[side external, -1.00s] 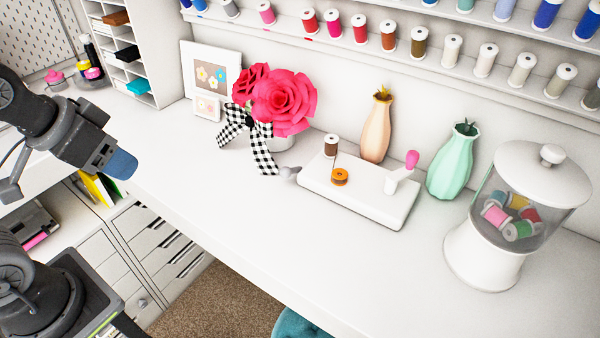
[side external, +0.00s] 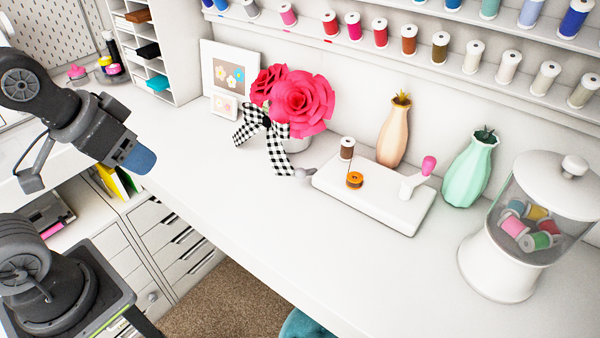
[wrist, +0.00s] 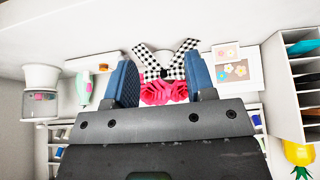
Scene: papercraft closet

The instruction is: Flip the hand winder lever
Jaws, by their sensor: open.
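The hand winder is a white slab (side external: 385,209) on the white desk. It carries a brown spool (side external: 346,148), an orange bobbin (side external: 355,180) and, at its right end, a white lever with a pink knob (side external: 428,165). The lever tilts up to the right. A grey knob (side external: 305,172) sits by its left end. My gripper (side external: 140,160) is left of the winder, well apart from it. In the wrist view my gripper (wrist: 162,78) shows two blue fingers spread, with nothing held between them. The lever cannot be made out in the wrist view.
Pink paper flowers (side external: 300,100) with a checked bow stand left of the winder. A lidded spool jar (side external: 515,240) is at right. The desk front is clear.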

